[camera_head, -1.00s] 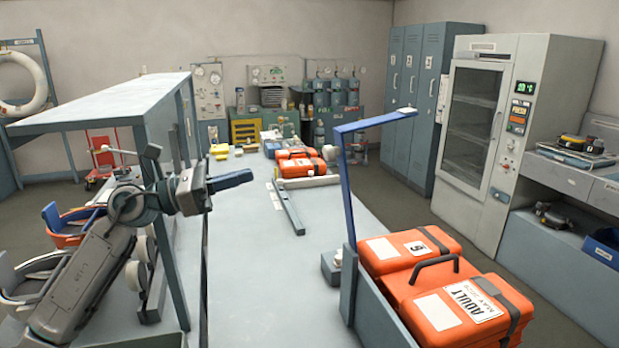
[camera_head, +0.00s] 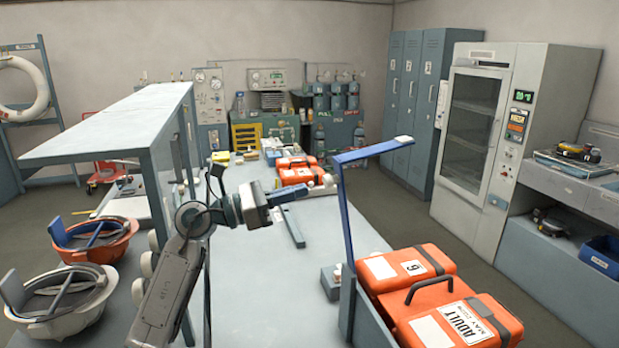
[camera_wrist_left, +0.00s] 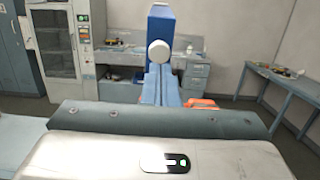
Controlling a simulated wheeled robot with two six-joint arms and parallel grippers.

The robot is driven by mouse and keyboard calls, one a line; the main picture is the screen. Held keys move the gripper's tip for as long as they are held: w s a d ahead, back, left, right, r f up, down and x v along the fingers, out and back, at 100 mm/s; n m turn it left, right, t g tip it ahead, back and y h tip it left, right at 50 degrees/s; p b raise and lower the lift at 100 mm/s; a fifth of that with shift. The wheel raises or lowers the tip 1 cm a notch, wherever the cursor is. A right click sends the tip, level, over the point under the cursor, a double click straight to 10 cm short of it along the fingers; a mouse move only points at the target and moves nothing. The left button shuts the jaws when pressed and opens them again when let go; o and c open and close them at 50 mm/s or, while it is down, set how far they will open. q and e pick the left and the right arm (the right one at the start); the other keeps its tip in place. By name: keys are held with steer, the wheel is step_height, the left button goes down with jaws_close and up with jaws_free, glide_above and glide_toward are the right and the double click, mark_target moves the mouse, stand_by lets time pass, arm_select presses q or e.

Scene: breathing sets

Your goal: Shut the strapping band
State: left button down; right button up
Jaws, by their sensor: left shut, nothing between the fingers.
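The blue strapping band (camera_head: 348,215) stands raised on a grey post beside two orange cases (camera_head: 405,265). Its upper part bends right above the cases and ends in a white tip. A white knob (camera_head: 329,181) sits on its left side near the bend. My left gripper (camera_head: 306,189) is shut and empty, its blue fingers pointing at the knob with a small gap in the head view. In the left wrist view the band (camera_wrist_left: 160,22) and knob (camera_wrist_left: 159,53) are straight ahead, just above my fingers (camera_wrist_left: 161,82). My right gripper is not in view.
The grey table (camera_head: 260,290) has clear room on its left. A grey shelf frame (camera_head: 110,125) stands left of my arm. More orange cases (camera_head: 297,170) lie at the far end. Helmets (camera_head: 95,238) sit at lower left; a cabinet (camera_head: 487,130) stands at right.

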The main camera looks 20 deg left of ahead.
mark_target(325, 183)
arm_select(q)
steer(key=p+x, duration=0.1)
steer(key=x, duration=0.2)
steer(key=shift+d+r+p, duration=0.1)
steer(key=shift+d+p, duration=0.05)
steer(key=shift+p, duration=0.2)
steer(key=shift+w, duration=0.1)
steer(key=shift+d, duration=0.1)
